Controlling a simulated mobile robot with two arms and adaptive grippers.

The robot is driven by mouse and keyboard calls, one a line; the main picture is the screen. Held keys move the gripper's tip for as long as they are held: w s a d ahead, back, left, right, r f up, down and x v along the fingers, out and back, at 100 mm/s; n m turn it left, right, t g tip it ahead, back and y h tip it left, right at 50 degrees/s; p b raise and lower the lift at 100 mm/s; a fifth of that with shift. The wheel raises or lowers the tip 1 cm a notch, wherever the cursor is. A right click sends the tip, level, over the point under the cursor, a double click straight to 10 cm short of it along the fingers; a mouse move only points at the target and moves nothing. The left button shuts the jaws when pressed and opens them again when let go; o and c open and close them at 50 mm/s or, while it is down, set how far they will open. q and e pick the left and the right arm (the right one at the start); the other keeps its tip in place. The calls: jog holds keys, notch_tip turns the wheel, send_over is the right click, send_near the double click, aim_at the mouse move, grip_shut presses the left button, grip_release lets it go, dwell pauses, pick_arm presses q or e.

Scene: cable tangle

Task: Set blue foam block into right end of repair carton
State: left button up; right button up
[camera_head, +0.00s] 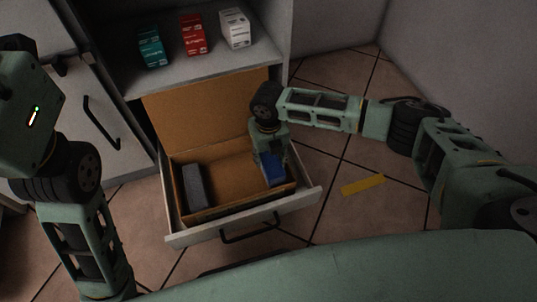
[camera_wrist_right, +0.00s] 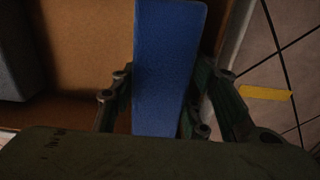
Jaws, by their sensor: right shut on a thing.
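The blue foam block (camera_head: 272,169) is at the right end of the open repair carton (camera_head: 227,183), which sits in a pulled-out drawer. My right gripper (camera_head: 271,156) points down over that end and is shut on the block. In the right wrist view the blue block (camera_wrist_right: 166,70) stands between the two fingers of the right gripper (camera_wrist_right: 155,105). I cannot tell whether the block touches the carton floor. A dark grey block (camera_head: 195,187) stands at the carton's left end. My left arm shows at the left edge, but its gripper is out of view.
The drawer (camera_head: 241,231) has a dark handle at its front. Teal (camera_head: 151,46), red (camera_head: 193,35) and white (camera_head: 235,29) boxes stand on the shelf above. A yellow strip (camera_head: 362,185) lies on the tiled floor to the right. The carton's middle is empty.

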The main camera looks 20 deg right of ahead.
jog(key=o, duration=0.7)
jog(key=shift+c, duration=0.2)
